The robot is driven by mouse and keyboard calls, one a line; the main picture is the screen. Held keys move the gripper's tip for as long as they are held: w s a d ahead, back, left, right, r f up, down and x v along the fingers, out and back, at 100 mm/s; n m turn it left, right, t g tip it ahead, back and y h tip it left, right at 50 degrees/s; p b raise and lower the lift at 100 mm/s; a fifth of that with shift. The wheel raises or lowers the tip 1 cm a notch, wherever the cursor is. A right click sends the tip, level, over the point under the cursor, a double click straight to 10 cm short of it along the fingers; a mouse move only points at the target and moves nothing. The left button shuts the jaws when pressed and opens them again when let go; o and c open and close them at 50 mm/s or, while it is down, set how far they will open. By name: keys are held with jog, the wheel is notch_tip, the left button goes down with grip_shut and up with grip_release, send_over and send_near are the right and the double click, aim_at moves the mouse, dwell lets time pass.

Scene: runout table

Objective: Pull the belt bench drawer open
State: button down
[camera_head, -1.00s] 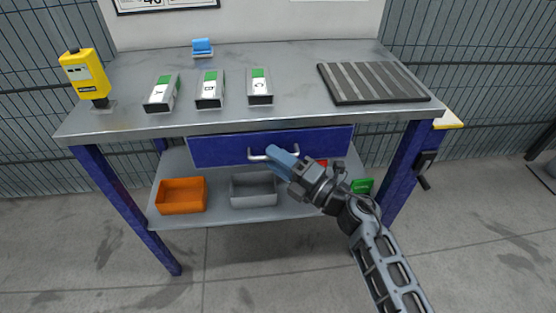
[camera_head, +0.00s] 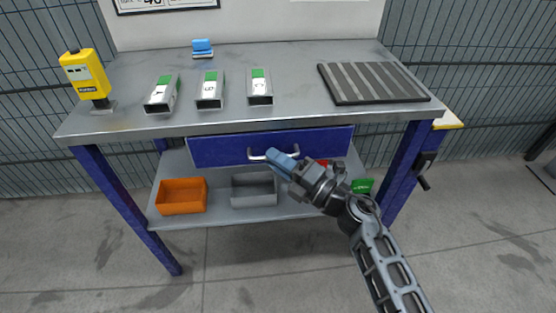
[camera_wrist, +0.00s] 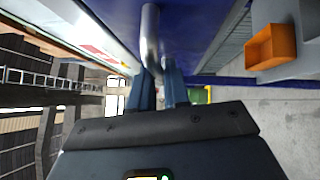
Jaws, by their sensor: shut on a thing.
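The belt bench (camera_head: 140,122) has a blue drawer (camera_head: 215,150) under its grey top. The drawer front looks close to flush under the top; any small gap is hard to tell. A silver bar handle (camera_head: 256,156) sits in the middle of the drawer front. My gripper (camera_head: 273,155) reaches it from the lower right and is shut on the handle. In the wrist view the handle (camera_wrist: 150,35) runs down between the two fingers (camera_wrist: 160,85), beside the blue drawer front (camera_wrist: 190,25). The gripped part of the handle is partly hidden by the fingers.
An orange bin (camera_head: 181,196), a grey bin (camera_head: 254,188) and a green item (camera_head: 362,186) stand on the lower shelf. A yellow device (camera_head: 85,76), labelled blocks (camera_head: 210,90) and a ribbed mat (camera_head: 370,82) are on top. The floor in front is clear.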

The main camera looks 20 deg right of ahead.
jog(key=s+a+p, duration=0.1)
jog(key=s+a, duration=0.2)
jog(key=s, duration=0.6)
jog(key=s+a+p, duration=0.1)
jog(key=s+a, duration=0.2)
jog(key=s, duration=0.6)
jog(key=shift+s+f, duration=0.1)
jog(key=c, duration=1.2)
grip_release()
jog(key=shift+o, duration=0.2)
jog(key=r+v, duration=0.1)
jog(key=v, duration=0.6)
jog(key=shift+s+f+b, duration=0.35)
jog(key=shift+f, duration=0.15)
jog(key=shift+d, duration=0.15)
